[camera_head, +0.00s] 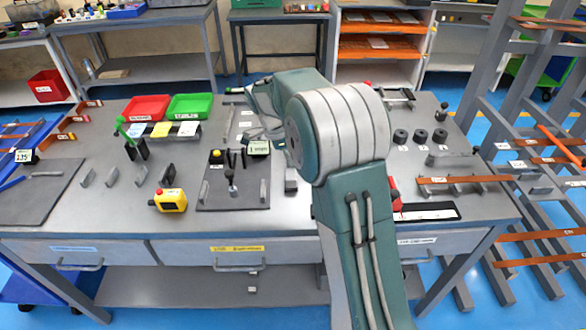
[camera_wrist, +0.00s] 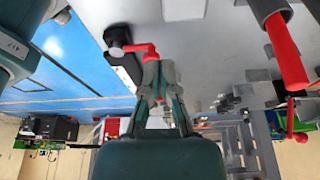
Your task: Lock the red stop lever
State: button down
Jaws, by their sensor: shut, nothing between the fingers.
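My gripper (camera_wrist: 158,72) shows in the wrist view with its fingers closed together and nothing between them. A red lever (camera_wrist: 143,49) is right at the fingertips, running from a dark round knob (camera_wrist: 118,38) toward them. It overlaps the fingertips in the picture, and I cannot tell whether they touch. A thicker red handle (camera_wrist: 286,52) in a grey sleeve is at the right, apart from my gripper. Another small red lever (camera_wrist: 291,122) is below it. In the head view a red part (camera_head: 395,194) shows beside my arm, which hides most of it. Which one is the stop lever is unclear.
The grey workbench (camera_head: 105,210) carries red (camera_head: 147,107) and green (camera_head: 190,106) trays, a yellow control box (camera_head: 170,200) and several dark cylinders. A rack with copper-coloured bars (camera_head: 540,237) stands at the right. My arm covers the bench's middle right.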

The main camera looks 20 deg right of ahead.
jog(key=a+r, duration=0.4)
jog(key=r, duration=0.1)
jog(key=s+r+n+t+y, duration=0.1)
jog(key=s+r+n+t, duration=0.1)
jog(key=s+r+n, duration=0.4)
jog(key=s+r+n+t+y, duration=0.1)
jog(key=s+r+n, duration=0.2)
jog(key=s+n, duration=0.35)
jog(key=s+a+f+n+t, duration=0.1)
jog(key=s+n+t, duration=0.1)
jog(key=s+n, duration=0.3)
jog(key=s+a+f+n+t+y, duration=0.1)
jog(key=s+n, duration=0.4)
jog(key=s, duration=0.7)
jog(key=shift+s+a+t, duration=0.4)
jog(key=shift+a+t, duration=0.1)
jog(key=shift+a, duration=0.25)
jog(key=shift+d+r, duration=0.1)
